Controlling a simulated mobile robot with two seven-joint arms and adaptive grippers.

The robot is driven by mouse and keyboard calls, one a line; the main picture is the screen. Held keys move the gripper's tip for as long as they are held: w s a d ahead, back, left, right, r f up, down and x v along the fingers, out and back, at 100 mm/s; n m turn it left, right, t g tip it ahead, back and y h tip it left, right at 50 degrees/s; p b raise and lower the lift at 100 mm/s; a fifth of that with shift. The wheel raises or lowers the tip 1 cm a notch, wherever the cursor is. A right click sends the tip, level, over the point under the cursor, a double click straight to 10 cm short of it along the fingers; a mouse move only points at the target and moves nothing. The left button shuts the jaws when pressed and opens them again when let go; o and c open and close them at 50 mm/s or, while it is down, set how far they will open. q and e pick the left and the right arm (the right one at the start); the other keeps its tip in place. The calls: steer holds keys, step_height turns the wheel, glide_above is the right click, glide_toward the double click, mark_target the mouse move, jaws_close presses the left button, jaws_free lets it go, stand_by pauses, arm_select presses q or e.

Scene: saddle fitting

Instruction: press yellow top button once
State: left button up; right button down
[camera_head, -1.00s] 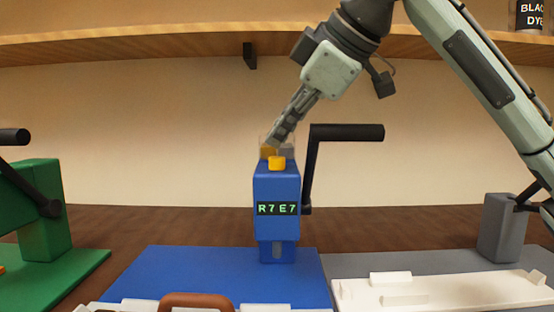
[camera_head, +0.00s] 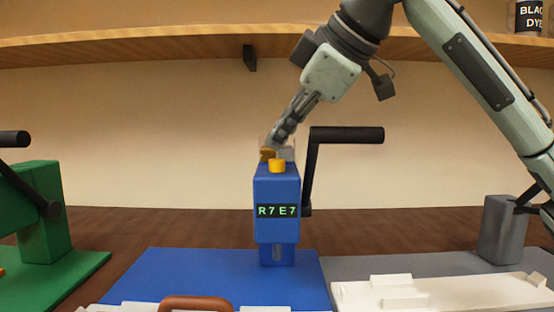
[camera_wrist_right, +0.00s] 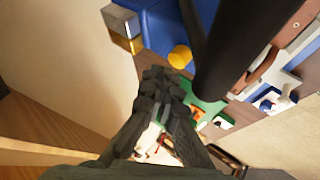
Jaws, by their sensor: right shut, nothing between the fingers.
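A blue press (camera_head: 277,190) stands upright with a display reading "R7 E7". A round yellow button (camera_head: 277,166) sits at its top front; it also shows in the right wrist view (camera_wrist_right: 180,57). Behind it on top are an amber block (camera_head: 267,155) and a grey block (camera_head: 286,153), which also show in the right wrist view (camera_wrist_right: 127,43). My right gripper (camera_head: 270,146) is shut and empty, pointing down at the amber block; whether it touches is unclear. In the wrist view its fingertips (camera_wrist_right: 160,82) are apart from the round button. My left gripper is not in view.
A black crank handle (camera_head: 346,135) rises right of the press top, close to my right gripper. A green press (camera_head: 42,212) stands left, a grey one (camera_head: 501,230) right. A wooden shelf (camera_head: 150,43) runs above. White parts (camera_head: 440,292) and a brown handle (camera_head: 197,303) are in front.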

steer(key=shift+f, duration=0.1)
steer(key=shift+f, duration=0.3)
steer(key=shift+f, duration=0.85)
stand_by(1.0)
steer(key=shift+r, duration=0.1)
steer(key=shift+w+d+r+p, duration=0.1)
steer(key=shift+r+p, duration=0.95)
steer(key=shift+p, duration=0.2)
